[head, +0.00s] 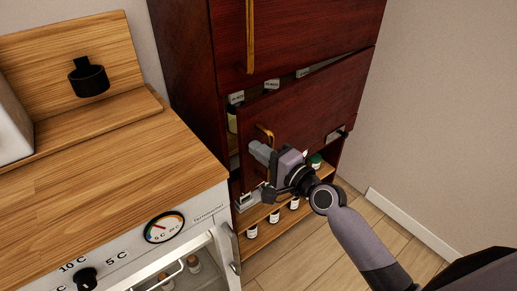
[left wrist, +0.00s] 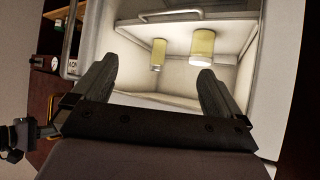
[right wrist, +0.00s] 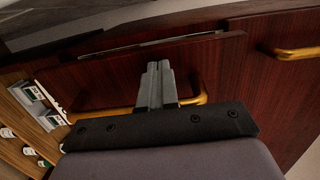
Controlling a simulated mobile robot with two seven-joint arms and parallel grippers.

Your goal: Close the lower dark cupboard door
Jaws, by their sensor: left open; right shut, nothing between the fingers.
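The lower dark cupboard door (head: 318,102) is dark red-brown wood and stands ajar. A gap along its top and left edges shows labels and a bottle (head: 232,120) behind it. Its gold handle (head: 265,133) is near the left edge. My right gripper (head: 256,149) is shut and empty at the door's face beside this handle. In the right wrist view its closed fingertips (right wrist: 158,66) overlap the door by the handle (right wrist: 190,104); contact is unclear. My left gripper (left wrist: 152,82) is open and empty in front of a white compartment, outside the head view.
The upper cupboard door (head: 310,35) with a long gold handle is above. An open shelf (head: 270,218) with several small bottles is below. A white appliance (head: 125,250) with a wooden top stands left, its glass door (head: 222,255) open. Floor at right is clear.

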